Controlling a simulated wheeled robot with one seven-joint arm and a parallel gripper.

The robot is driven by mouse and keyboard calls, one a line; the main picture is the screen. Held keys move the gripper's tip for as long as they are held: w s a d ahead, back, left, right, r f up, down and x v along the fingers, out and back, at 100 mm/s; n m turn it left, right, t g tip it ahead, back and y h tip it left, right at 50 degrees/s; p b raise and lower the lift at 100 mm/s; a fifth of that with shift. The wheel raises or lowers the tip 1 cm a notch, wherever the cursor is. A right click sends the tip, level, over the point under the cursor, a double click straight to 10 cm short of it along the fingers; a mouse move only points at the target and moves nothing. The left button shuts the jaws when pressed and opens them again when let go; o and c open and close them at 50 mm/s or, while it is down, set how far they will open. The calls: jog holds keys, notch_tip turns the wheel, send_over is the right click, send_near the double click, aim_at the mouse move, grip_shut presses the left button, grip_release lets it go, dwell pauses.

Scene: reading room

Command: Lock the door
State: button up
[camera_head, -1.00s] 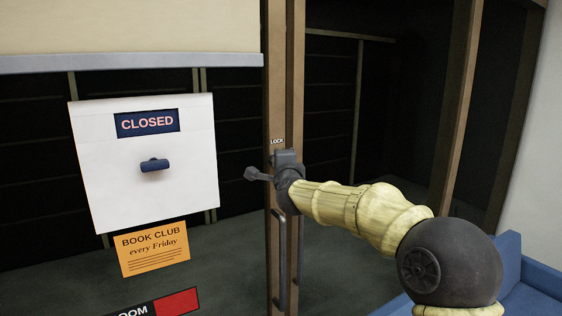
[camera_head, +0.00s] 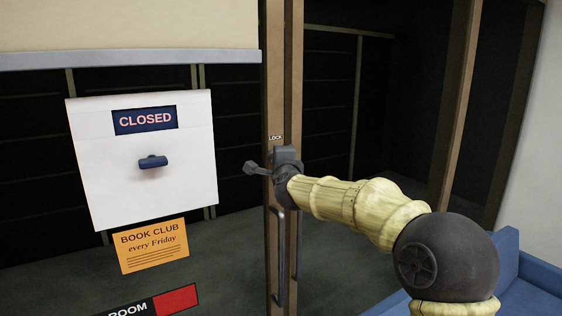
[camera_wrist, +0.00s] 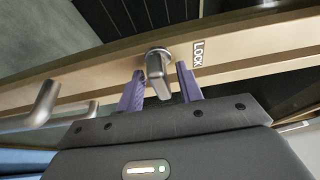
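The glass door has a brown wooden stile (camera_head: 274,80) with a small white LOCK label (camera_head: 276,138). In the wrist view the lock is a grey metal thumb-turn knob (camera_wrist: 157,76) beside the LOCK label (camera_wrist: 197,54). My gripper (camera_wrist: 159,88) has its two purple fingers one on each side of the knob. Narrow gaps seem to show between the fingers and the knob, so it looks open around it. In the head view my gripper (camera_head: 281,170) is at the stile just below the label and hides the knob.
A vertical bar handle (camera_head: 280,260) runs down the stile below my gripper; it also shows in the wrist view (camera_wrist: 42,103). A white box with a CLOSED sign (camera_head: 146,120) and an orange notice (camera_head: 152,246) are at left. A blue sofa (camera_head: 530,275) is at lower right.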

jog(key=b+v, duration=0.7)
jog(key=v, duration=1)
jog(key=shift+s+b, duration=0.2)
jog(key=shift+b, duration=0.2)
jog(key=s+d+f+n+g+h+p, duration=0.1)
jog(key=s+d+f+n+g, duration=0.25)
jog(key=f, duration=0.65)
jog(key=s+d+f+n+g+h+p, duration=0.1)
jog(key=s+d+f+n+g, duration=0.3)
jog(key=f, duration=0.6)
jog(key=s+d+f+n+g+h+p, duration=0.1)
jog(key=s+d+f+n+g, duration=0.3)
jog(key=f, duration=0.5)
jog(key=s+d+f+n+g+p, duration=0.1)
jog(key=s+d+f+n+g, duration=0.2)
jog(key=s+f, duration=0.4)
jog(key=s+d+n, duration=0.1)
jog(key=s+d, duration=0.1)
jog(key=s, duration=0.1)
jog(key=shift+d+f+h, duration=0.3)
jog(key=shift+f+h, duration=0.1)
jog(key=shift+w+g, duration=0.1)
jog(key=shift+g, duration=0.15)
